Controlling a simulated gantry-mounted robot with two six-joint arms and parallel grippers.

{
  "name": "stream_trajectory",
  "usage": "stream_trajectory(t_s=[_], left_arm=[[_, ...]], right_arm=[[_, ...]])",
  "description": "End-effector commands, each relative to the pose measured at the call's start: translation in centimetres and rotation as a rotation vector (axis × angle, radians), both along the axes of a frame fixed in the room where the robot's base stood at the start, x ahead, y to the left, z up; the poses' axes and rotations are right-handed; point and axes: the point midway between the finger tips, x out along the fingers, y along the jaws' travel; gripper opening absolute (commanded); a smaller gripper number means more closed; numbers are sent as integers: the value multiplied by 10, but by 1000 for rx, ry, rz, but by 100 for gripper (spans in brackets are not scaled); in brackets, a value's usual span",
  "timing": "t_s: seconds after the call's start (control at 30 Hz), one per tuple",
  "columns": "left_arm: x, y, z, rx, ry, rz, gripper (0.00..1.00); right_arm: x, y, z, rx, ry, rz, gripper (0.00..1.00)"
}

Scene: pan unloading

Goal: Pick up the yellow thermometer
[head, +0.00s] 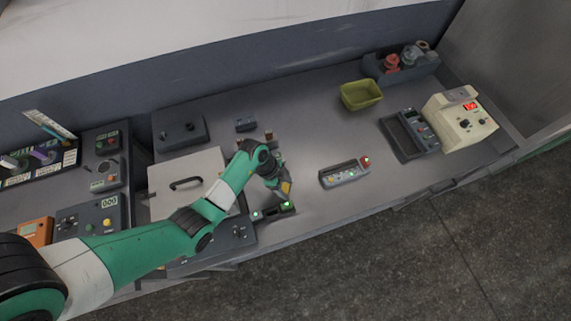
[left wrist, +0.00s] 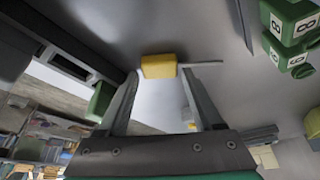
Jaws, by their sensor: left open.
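The yellow thermometer (left wrist: 158,66) shows in the left wrist view as a small yellow block with a thin grey probe pointing right. It is at the tips of my left gripper (left wrist: 160,76), whose two fingers are apart, one on each side of the yellow body. I cannot tell whether they touch it. In the head view a small yellow patch (head: 286,187) shows at the end of my left gripper (head: 284,192), low over the counter; the fingers hide most of what is there. My right gripper is not in view.
A lidded unit (head: 180,172) with a dark handle is left of the gripper. A grey device (head: 344,175) with lit buttons lies to the right. A yellow-green bin (head: 361,95) and a beige instrument (head: 460,119) stand farther right. The counter between has free room.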

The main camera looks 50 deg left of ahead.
Motion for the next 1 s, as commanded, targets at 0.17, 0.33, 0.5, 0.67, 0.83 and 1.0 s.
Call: stream_trajectory(t_s=[0.17,0.33,0.5,0.67,0.83,1.0], left_arm=[[1,0,0,1,-1,0,68],[0,0,0,1,-1,0,42],[0,0,0,1,-1,0,12],[0,0,0,1,-1,0,0],[1,0,2,1,-1,0,0],[1,0,27,1,-4,1,0]], right_arm=[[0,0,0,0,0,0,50],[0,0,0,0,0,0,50],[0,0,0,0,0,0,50],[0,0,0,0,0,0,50],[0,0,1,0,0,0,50],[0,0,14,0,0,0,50]])
